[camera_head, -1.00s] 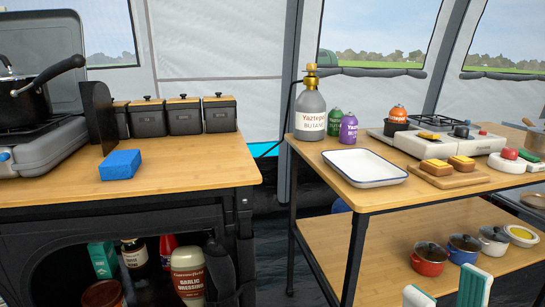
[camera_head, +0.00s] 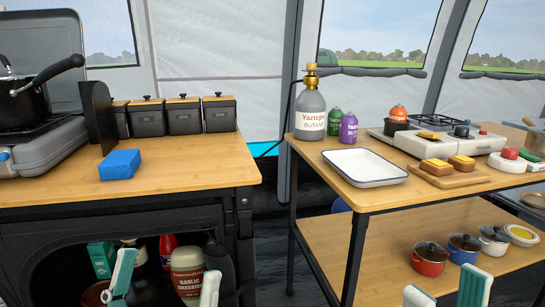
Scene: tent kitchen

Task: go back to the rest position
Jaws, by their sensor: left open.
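My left gripper (camera_head: 169,265) shows at the bottom left, its two white and teal fingers spread apart with nothing between them. It appears in front of the dark open shelf of the left cabinet. My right gripper (camera_head: 445,280) shows at the bottom right, its fingers apart and empty, in front of the lower shelf of the right table. Only the finger ends of both grippers are in view; the arms are hidden below the picture edge.
The left counter (camera_head: 190,180) bears a blue sponge (camera_head: 120,164), black canisters (camera_head: 184,115) and a pot (camera_head: 25,103) on a stove. The right table (camera_head: 350,186) bears a white tray (camera_head: 364,167) and a butane bottle (camera_head: 310,113). Small pots (camera_head: 430,260) stand on its lower shelf.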

